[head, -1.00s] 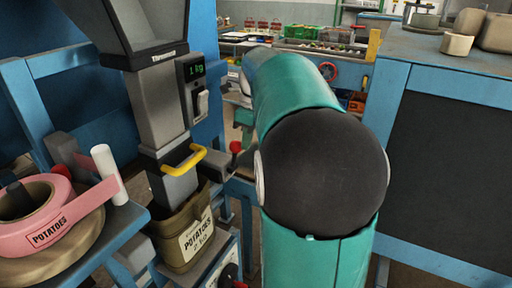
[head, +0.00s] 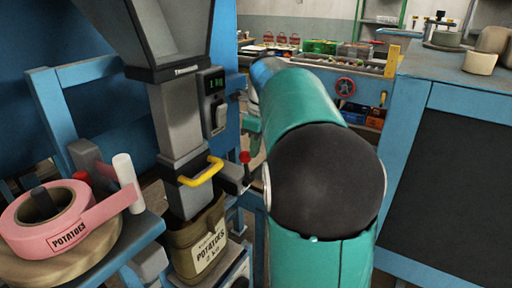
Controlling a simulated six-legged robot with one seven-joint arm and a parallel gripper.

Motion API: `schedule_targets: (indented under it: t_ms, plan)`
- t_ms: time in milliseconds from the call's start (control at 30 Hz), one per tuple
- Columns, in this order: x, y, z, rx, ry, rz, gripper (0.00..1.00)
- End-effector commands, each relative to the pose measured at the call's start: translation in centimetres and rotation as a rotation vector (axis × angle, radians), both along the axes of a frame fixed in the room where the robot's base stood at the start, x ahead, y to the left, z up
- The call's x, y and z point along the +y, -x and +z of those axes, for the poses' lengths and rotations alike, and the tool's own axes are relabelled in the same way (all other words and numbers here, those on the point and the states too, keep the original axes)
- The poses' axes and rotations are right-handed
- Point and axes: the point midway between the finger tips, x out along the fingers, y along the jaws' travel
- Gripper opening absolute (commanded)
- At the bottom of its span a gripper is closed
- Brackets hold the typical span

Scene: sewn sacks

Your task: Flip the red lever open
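A red-knobbed lever (head: 244,157) sticks up at the right side of the grey sack-filling spout, beside the yellow handle (head: 201,172). The knob stands upright on a short dark stem. An open brown sack (head: 204,246) labelled potatoes sits around the lower end of the spout. My teal arm with its large dark joint fills the middle of the head view, to the right of the lever. My gripper is not visible; the arm may hide it.
The filling machine has a display panel (head: 212,101) reading 1 kg. A pink tape roll (head: 62,216) lies on a blue stand at lower left. A blue workbench (head: 450,95) stands at right.

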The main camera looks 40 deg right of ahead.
Motion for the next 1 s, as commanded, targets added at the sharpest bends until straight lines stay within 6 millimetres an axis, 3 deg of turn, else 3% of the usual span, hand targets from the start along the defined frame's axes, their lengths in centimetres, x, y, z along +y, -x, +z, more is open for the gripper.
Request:
schedule_targets:
  t_ms: [33,267,800,1000]
  plan:
    - [0.8,-0.8,0.2,-0.017,-0.004,0.015,0.00]
    - [0.7,-0.7,1.3,-0.020,-0.002,0.016,0.00]
    - [-0.9,1.3,11.8,-0.006,0.001,0.002,0.00]
    - [-1.1,1.6,13.6,-0.002,-0.001,0.001,0.00]
